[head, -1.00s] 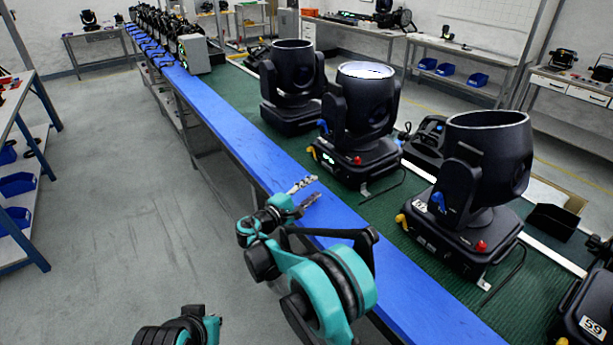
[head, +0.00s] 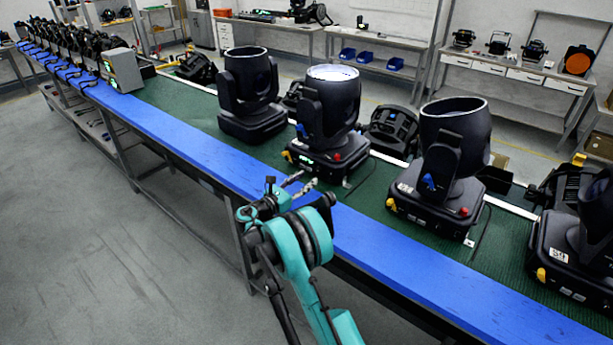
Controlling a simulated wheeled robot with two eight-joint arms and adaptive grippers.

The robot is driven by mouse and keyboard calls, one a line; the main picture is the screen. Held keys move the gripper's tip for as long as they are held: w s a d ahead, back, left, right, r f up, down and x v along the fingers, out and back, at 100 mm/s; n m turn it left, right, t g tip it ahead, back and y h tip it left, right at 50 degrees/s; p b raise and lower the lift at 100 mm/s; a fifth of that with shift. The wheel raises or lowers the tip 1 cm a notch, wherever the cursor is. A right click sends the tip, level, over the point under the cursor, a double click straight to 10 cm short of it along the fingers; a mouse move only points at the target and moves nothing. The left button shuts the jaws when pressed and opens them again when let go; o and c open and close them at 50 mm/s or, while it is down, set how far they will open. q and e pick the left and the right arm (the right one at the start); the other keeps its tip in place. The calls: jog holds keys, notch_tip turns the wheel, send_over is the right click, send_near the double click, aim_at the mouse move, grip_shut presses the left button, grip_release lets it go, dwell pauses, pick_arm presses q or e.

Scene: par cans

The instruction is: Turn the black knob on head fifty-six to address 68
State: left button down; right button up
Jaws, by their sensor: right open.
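Several black moving heads stand on the green bench top. One head (head: 328,120) shows a lit lens on top and a glowing green display on its base. To its right is a head (head: 448,160) with a white label too small to read surely. At the right edge is a head (head: 580,240) whose label looks like 59. I cannot make out which is fifty-six, nor a black knob. My right gripper (head: 302,184) is open and empty above the blue bench edge, in front of the lit head and apart from it. My left gripper is out of view.
The blue edge strip (head: 400,262) runs along the front of the bench. Another head (head: 250,100) stands left of the lit one, and a grey box (head: 122,70) sits farther left. Grey floor (head: 110,240) in front is clear. Side tables (head: 365,70) stand behind.

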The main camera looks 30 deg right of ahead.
aim_at(316, 172)
jog(key=shift+b+x, duration=0.3)
jog(key=shift+x, duration=1.95)
grip_shut()
jog(key=shift+m, duration=0.4)
